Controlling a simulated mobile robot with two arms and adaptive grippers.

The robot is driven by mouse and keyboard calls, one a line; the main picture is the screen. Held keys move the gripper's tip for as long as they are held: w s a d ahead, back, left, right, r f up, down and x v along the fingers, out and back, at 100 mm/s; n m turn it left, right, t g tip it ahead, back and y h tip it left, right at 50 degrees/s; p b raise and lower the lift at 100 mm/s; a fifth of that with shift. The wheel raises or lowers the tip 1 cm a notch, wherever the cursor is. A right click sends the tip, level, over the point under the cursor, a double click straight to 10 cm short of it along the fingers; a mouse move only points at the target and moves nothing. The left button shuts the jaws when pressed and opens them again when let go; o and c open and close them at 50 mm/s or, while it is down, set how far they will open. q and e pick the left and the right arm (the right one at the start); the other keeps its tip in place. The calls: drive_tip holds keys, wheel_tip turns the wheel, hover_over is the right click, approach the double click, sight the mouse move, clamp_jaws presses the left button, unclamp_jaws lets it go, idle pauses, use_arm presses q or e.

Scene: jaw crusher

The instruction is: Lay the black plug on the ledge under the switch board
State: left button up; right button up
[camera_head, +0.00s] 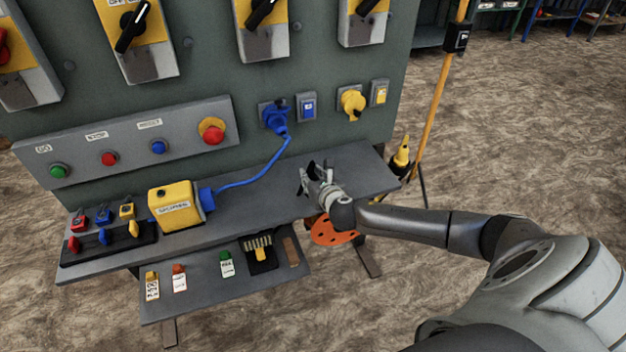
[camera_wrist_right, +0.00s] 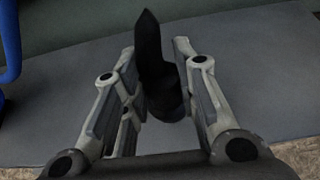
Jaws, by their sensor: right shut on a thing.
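The black plug (camera_wrist_right: 155,75) is a dark, pointed piece between the fingers of my right gripper (camera_head: 316,176) in the wrist view. My right gripper is shut on it. In the head view the plug is small and mostly merges with the dark fingertips. The gripper is over the right part of the grey ledge (camera_head: 365,165), under the green switch board (camera_head: 345,75). The ledge also shows behind the plug in the wrist view (camera_wrist_right: 265,75). I cannot tell whether the plug touches the ledge. My left gripper is out of view.
A yellow box (camera_head: 175,207) with a blue cable (camera_head: 255,176) to a blue socket plug (camera_head: 277,118) stands left on the ledge. A lower shelf (camera_head: 205,297) holds tags and a padlock. A yellow plug (camera_head: 352,103) is in the board. The ledge's right end is clear.

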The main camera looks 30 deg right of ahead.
drive_tip(key=shift+f, duration=0.35)
drive_tip(key=o, duration=1.1)
drive_tip(key=shift+c, duration=0.2)
drive_tip(key=v, duration=1.2)
